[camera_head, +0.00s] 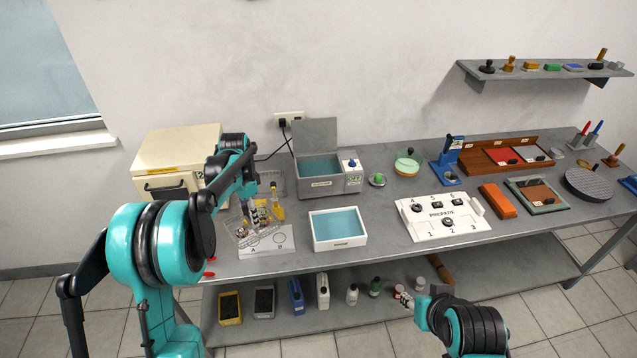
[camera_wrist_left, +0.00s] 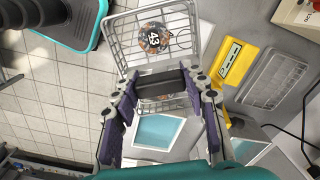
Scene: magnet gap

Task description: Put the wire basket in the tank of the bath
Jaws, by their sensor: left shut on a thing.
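The wire basket (camera_head: 247,232) hangs from my left gripper (camera_head: 249,207) near the white sheet marked A, at the left of the table. The basket (camera_wrist_left: 125,60) also shows in the left wrist view, with a round part labelled 43 (camera_wrist_left: 152,38) in it. My left gripper (camera_wrist_left: 163,85) is shut on the basket's upper part; the exact grip is partly hidden. The bath (camera_head: 328,185) stands behind and to the right, its lid raised and its tank (camera_head: 320,168) showing blue liquid. My right arm is low at the front; its jaws are too unclear to read.
A white tray of blue liquid (camera_head: 338,229) stands in front of the bath. A beige cabinet (camera_head: 175,155) is at the back left. A yellow object (camera_head: 277,208) is close beside the basket. A white panel (camera_head: 443,217) lies to the right.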

